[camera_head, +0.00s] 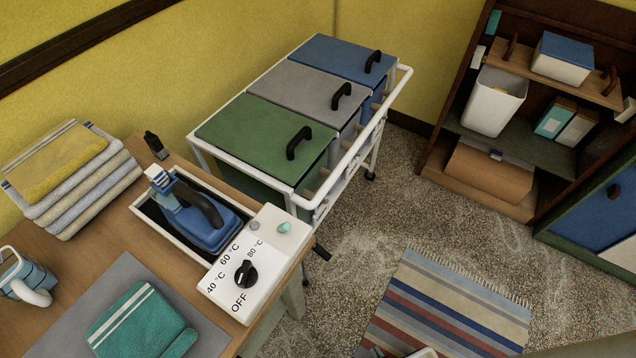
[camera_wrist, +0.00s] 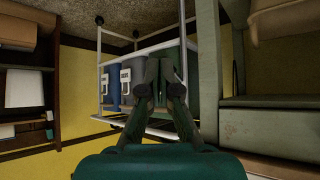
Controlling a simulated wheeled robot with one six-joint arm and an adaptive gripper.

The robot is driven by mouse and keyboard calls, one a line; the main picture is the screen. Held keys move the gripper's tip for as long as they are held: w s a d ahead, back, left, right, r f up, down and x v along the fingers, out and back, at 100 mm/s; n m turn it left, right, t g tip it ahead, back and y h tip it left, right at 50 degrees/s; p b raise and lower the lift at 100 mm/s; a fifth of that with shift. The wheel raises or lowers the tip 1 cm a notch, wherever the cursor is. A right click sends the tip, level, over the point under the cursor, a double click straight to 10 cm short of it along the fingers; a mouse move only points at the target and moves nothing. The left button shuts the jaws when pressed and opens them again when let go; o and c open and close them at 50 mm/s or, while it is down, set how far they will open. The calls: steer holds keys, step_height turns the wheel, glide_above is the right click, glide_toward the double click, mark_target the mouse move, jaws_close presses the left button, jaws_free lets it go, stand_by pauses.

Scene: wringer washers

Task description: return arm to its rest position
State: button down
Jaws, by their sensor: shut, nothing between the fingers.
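My gripper (camera_wrist: 160,88) shows in the wrist view, its two dark fingers reaching up from the green palm at the bottom edge. The fingers are close together with nothing between them. Behind them, apparently upside down, is the white-framed cart (camera_wrist: 103,72) with its blue, grey and green bins. How far the fingers are from the cart is hard to tell. I cannot make out my gripper in the head view.
In the head view, the lidded cart (camera_head: 202,151) stands by the yellow wall. A wooden table (camera_head: 75,243) with towels (camera_head: 75,170), an iron (camera_head: 200,222) and a dial panel (camera_head: 262,262) is at left. Shelves (camera_head: 500,125) stand right. Speckled floor and a striped rug (camera_head: 450,305) lie between.

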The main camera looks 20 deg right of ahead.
step_height(320, 180, up, 27)
steer(key=s+t, duration=0.2)
steer(key=t, duration=0.3)
steer(key=shift+s+a+t, duration=0.25)
steer(key=shift+s+t, duration=0.15)
